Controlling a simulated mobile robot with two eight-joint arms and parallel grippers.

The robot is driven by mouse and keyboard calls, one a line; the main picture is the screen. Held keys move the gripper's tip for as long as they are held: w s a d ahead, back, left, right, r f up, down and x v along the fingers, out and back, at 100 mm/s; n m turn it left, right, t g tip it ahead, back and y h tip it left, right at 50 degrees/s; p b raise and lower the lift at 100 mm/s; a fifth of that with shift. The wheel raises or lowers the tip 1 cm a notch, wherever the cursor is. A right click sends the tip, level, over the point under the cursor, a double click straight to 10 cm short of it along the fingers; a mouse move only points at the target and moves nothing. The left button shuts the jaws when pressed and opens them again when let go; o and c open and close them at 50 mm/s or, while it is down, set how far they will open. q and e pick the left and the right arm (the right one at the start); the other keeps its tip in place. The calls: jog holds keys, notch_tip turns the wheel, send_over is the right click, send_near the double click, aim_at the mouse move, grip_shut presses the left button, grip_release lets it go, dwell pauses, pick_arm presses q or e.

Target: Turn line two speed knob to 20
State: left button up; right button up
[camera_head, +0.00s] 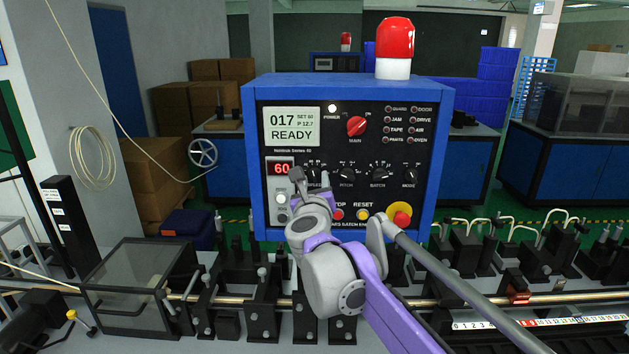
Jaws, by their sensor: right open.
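A blue-framed control panel (347,135) faces me. Its red readout (281,168) shows 60, and the screen (292,125) above reads 017, SET 60 and READY. The speed knob (313,174) is the leftmost in the lower row of black knobs, partly hidden by my right gripper. I cannot read its pointer. My right gripper (310,174) is open at the speed knob, with its fingers on either side of it. Whether they touch it I cannot tell. No line number is legible on the panel. My left gripper is not in view.
The pitch (347,174), batch (379,173) and mode (409,174) knobs sit to the right. A red main switch (357,126) is above, and a red emergency button (401,215) is below. Machine fixtures and a clear-sided box (140,285) stand in front. A red beacon (394,40) tops the panel.

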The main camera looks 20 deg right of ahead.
grip_shut()
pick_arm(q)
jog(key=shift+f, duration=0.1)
pick_arm(e)
jog(key=shift+n, duration=0.3)
jog(key=n+b, duration=0.1)
jog(key=n, duration=0.5)
pick_arm(q)
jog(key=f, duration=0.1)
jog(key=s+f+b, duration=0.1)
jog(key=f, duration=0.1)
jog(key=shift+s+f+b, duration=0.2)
jog(key=shift+b, duration=0.1)
pick_arm(e)
jog(key=n, duration=0.5)
jog(key=shift+n, duration=0.3)
grip_release()
